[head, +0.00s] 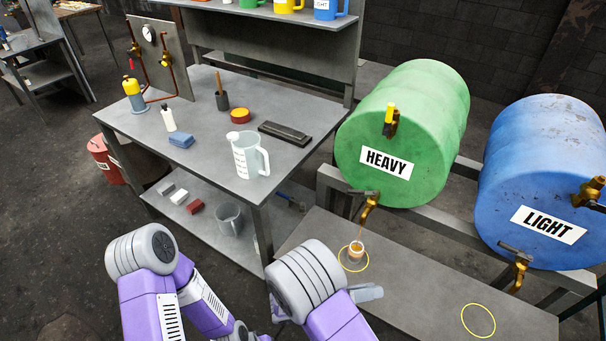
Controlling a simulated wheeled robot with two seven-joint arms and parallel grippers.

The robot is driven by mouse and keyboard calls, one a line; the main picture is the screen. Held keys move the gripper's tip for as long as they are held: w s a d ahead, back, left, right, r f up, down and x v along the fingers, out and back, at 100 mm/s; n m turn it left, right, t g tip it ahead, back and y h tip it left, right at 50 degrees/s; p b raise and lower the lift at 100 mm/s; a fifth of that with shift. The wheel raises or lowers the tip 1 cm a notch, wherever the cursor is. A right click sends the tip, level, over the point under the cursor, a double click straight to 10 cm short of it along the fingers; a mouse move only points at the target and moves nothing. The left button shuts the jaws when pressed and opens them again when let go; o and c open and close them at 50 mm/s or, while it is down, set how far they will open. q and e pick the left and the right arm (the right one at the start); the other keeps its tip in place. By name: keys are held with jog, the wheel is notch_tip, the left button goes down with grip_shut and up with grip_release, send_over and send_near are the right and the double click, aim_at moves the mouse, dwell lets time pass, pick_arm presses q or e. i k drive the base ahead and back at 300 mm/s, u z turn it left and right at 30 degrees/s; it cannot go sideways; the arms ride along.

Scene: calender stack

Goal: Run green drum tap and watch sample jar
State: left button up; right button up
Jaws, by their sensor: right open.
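The green drum (440,110), labelled HEAVY, lies on its side on a rack. Its brass tap (370,204) has a dark lever and points down. A thin amber stream falls from the spout into the small clear sample jar (356,250). The jar stands upright inside a yellow ring on the grey bench and holds some amber liquid; its exact level is too small to tell. My right gripper (367,292) is open just below and right of the jar, apart from it, and partly hidden by my right arm. My left gripper does not show.
A blue drum (535,165) labelled LIGHT, with its own tap (517,266), lies to the right. An empty yellow ring (478,320) marks the low bench (430,300). A measuring jug (249,156) stands near the worktable's (285,173) front corner.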

aim_at(362, 192)
jog(key=u, duration=0.3)
jog(key=i, duration=1.1)
jog(key=z, duration=0.3)
